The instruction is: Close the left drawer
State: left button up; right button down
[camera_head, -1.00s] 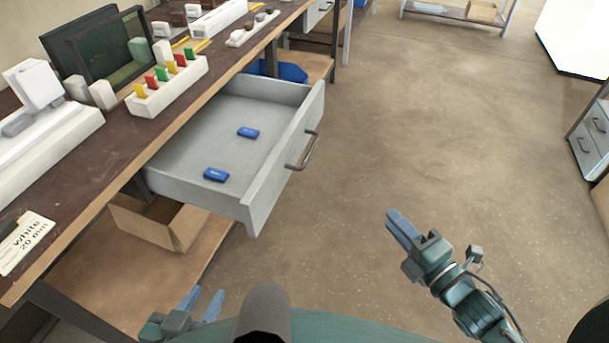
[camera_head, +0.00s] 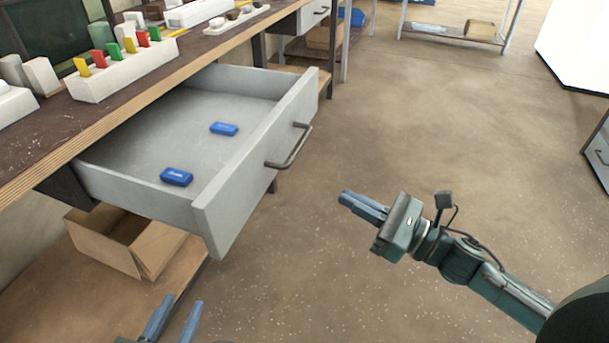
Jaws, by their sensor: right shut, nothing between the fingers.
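The left drawer (camera_head: 250,172) is grey and pulled far out from under the workbench. Its front has a dark bar handle (camera_head: 290,148). Two blue items lie inside it, one farther back (camera_head: 224,128) and one nearer (camera_head: 177,177). My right gripper (camera_head: 345,198) is shut and empty, to the right of the handle and apart from it, its fingers pointing toward the drawer front. My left gripper (camera_head: 178,320) is at the bottom edge, below the drawer, with its two fingers spread apart and nothing seen between them.
The wooden workbench (camera_head: 40,150) carries a white rack (camera_head: 125,72) with coloured pegs. An open cardboard box (camera_head: 125,240) sits on the lower shelf under the drawer. A second drawer (camera_head: 312,14) is farther back.

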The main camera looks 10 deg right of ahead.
jog(key=x, duration=1)
jog(key=shift+w+a, duration=0.1)
jog(key=shift+w, duration=0.05)
